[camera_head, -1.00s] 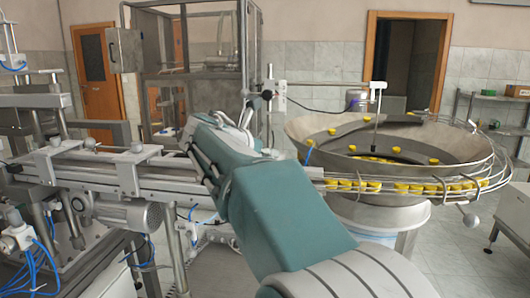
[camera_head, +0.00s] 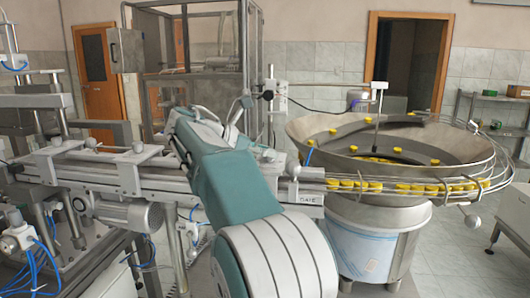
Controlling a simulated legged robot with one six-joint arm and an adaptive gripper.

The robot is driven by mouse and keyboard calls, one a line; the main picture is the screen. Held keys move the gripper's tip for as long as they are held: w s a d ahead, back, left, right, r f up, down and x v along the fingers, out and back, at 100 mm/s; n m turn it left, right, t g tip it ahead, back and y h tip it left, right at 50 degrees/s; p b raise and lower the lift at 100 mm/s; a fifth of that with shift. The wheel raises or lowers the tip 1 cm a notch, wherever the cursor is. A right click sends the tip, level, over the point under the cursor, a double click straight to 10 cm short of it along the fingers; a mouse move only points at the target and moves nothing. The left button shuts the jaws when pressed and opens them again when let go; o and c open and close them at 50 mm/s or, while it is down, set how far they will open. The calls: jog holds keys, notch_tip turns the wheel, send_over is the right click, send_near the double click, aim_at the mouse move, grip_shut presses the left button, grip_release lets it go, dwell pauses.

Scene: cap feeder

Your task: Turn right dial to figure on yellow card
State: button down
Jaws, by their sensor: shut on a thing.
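My teal and grey arm crosses the middle of the view and reaches over the conveyor rail (camera_head: 160,182). Its far end is behind my own arm links, so I cannot make out my gripper, its fingers or what they hold. I can make out neither the right dial nor the yellow card. A small plate lettered like "GATE" (camera_head: 308,198) is on the rail's right end, just right of my arm.
A steel bowl feeder (camera_head: 330,135) with yellow caps (camera_head: 420,187) in its outer track stands at the right. A thin post carries a white box (camera_head: 280,97) behind my arm. A motor (camera_head: 140,216) hangs below the rail. Some floor shows at the lower right.

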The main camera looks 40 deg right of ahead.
dwell(0.4)
jog(key=shift+c, duration=2.3)
grip_release()
jog(key=shift+d+f, duration=0.1)
jog(key=shift+o, duration=0.5)
jog(key=shift+w+d, duration=0.1)
jog(key=shift+d, duration=0.05)
jog(key=v, duration=1.2)
jog(key=shift+w, duration=0.1)
